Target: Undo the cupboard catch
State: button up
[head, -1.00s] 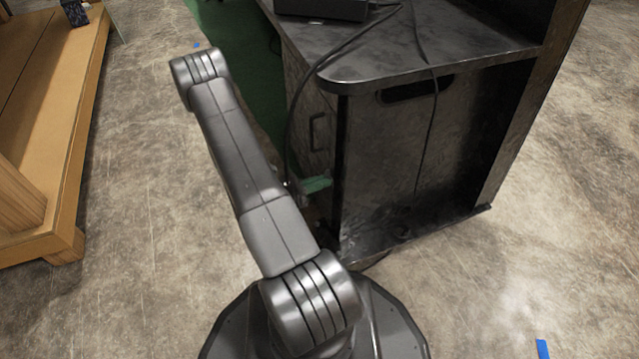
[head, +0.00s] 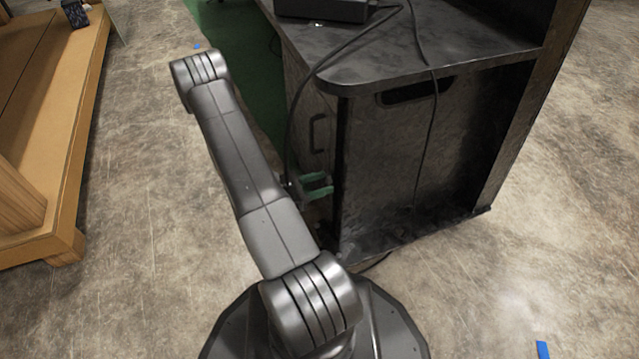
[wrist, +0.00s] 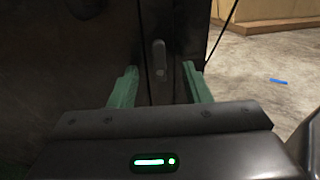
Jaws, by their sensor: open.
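The cupboard (head: 400,150) is a dark, worn cabinet under a countertop, with a black bar handle (head: 317,132) on its narrow left face in the head view. In the wrist view a small grey upright catch (wrist: 158,56) sits on the dark cupboard front (wrist: 80,50). My gripper (head: 329,184) has green fingers and is low beside the cupboard's left face, below the handle. In the wrist view my gripper (wrist: 160,66) is open, with one finger on each side of the catch in the picture. I see no contact with the catch. The catch is not clear in the head view.
A dark box (head: 322,8) stands on the countertop (head: 430,55), and a black cable (head: 345,50) hangs down past the cupboard's corner. A wooden platform (head: 60,130) is at the left. Bare concrete floor lies between, with a green mat (head: 235,60) behind.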

jog(key=v, duration=0.5)
dwell(0.4)
jog(key=shift+d, duration=0.1)
jog(key=shift+w+d+n, duration=0.25)
jog(key=shift+d+n, duration=0.25)
jog(key=shift+d, duration=0.3)
jog(key=shift+w+d+n, duration=0.25)
jog(key=shift+d+n, duration=0.25)
jog(key=shift+d, duration=0.25)
jog(key=shift+w+d+n, duration=0.25)
jog(key=shift+d+n, duration=0.25)
jog(key=shift+d, duration=0.3)
jog(key=shift+m, duration=0.3)
